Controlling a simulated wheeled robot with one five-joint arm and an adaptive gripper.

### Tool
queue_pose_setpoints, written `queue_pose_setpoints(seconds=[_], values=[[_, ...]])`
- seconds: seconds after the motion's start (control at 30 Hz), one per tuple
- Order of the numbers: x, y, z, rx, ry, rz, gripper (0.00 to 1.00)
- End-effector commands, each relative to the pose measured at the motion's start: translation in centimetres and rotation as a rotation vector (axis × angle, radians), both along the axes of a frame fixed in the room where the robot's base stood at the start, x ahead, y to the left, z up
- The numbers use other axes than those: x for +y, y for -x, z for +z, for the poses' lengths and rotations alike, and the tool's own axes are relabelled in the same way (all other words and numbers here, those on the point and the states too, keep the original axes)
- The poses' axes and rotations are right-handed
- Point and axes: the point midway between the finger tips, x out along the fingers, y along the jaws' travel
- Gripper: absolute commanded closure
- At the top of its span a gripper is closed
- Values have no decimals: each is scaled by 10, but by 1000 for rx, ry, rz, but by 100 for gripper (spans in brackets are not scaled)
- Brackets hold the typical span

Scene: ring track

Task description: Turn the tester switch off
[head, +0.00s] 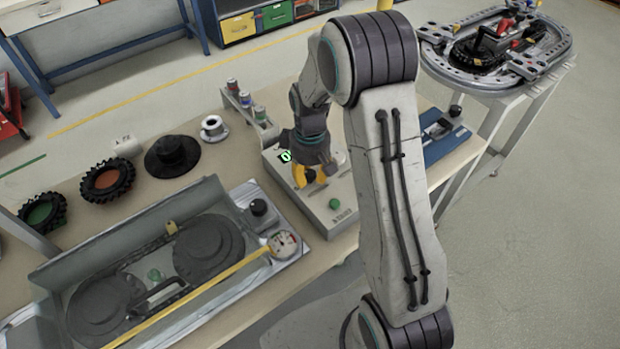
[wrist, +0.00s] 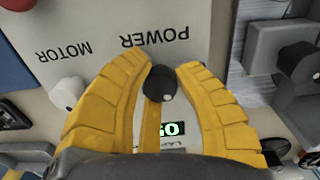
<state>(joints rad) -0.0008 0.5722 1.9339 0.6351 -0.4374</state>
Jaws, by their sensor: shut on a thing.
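The tester is a pale grey box (head: 327,216) on the bench in the head view, with a green button on its front part and a small lit green display (head: 286,156). In the wrist view its panel (wrist: 190,18) reads POWER and MOTOR, and the display (wrist: 178,127) is lit, its digits partly hidden. A black switch knob (wrist: 160,83) stands below the POWER label. My gripper (head: 310,177) is over the box, its yellow fingers on both sides of the black knob and shut on it in the wrist view (wrist: 161,66). A white knob (wrist: 67,92) lies below MOTOR.
Left of the tester is a belt machine with a clear cover (head: 130,232) and a round gauge (head: 283,243). Tyres (head: 108,179) lie at the bench's far left.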

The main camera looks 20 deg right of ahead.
Motion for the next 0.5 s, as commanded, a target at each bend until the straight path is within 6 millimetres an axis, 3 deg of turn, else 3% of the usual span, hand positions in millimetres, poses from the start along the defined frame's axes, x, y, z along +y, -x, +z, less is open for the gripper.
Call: queue_pose_setpoints(seconds=[0.5], values=[[0,1,-3,2,0,-432,100]])
